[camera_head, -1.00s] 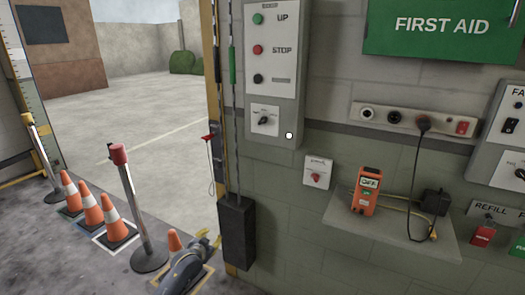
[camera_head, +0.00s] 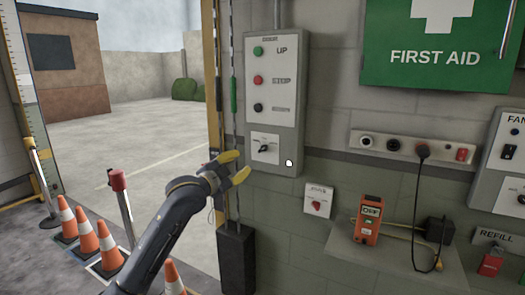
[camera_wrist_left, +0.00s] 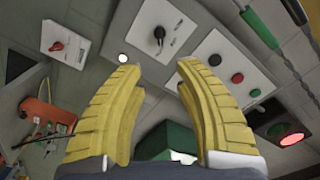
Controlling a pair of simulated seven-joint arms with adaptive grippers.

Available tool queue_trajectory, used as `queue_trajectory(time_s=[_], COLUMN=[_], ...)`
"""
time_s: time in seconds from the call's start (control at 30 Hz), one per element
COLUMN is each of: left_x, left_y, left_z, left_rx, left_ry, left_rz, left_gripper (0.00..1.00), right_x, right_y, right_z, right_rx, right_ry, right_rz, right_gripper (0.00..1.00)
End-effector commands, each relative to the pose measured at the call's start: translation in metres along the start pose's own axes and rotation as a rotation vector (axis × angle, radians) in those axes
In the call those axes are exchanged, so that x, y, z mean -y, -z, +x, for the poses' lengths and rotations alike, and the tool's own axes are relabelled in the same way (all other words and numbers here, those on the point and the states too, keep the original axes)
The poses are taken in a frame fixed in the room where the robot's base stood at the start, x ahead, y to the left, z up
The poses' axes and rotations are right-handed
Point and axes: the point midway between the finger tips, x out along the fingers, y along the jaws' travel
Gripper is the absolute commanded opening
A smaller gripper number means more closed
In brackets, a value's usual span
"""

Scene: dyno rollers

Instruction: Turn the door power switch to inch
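The grey door control panel (camera_head: 285,125) hangs on the wall with UP, STOP and a third black button. Below them is a white plate with a black rotary switch (camera_head: 264,148); its position labels are too small to read. The switch also shows in the left wrist view (camera_wrist_left: 159,34), beyond the fingertips. A smaller box with a red knob (camera_head: 317,205) sits lower right; its label is unreadable. My left gripper (camera_head: 238,166), with yellow fingers, is just left of the panel's lower part. It is open and empty in the left wrist view (camera_wrist_left: 160,72). My right gripper is out of view.
A shelf (camera_head: 395,262) with an orange device (camera_head: 368,220) and a black adapter juts from the wall at lower right. A socket strip (camera_head: 410,150) is above it. Cables and a black post (camera_head: 236,260) run beside the doorway. Cones (camera_head: 88,238) stand at left.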

Motion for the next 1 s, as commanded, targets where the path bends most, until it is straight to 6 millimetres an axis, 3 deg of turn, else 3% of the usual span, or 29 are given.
queue_trajectory(time_s=[0.7, 1.0], left_x=[0.0, 0.0], left_y=[0.001, 0.001], left_z=[0.109, 0.145], left_rx=[0.0, 0.0], left_ry=[0.001, 0.001], left_rz=[-0.002, -0.002], left_gripper=[0.33, 0.33], right_x=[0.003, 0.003], right_y=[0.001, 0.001], right_z=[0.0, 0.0], right_rx=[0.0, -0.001], right_ry=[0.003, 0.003], right_rz=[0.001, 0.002], right_gripper=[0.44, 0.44])
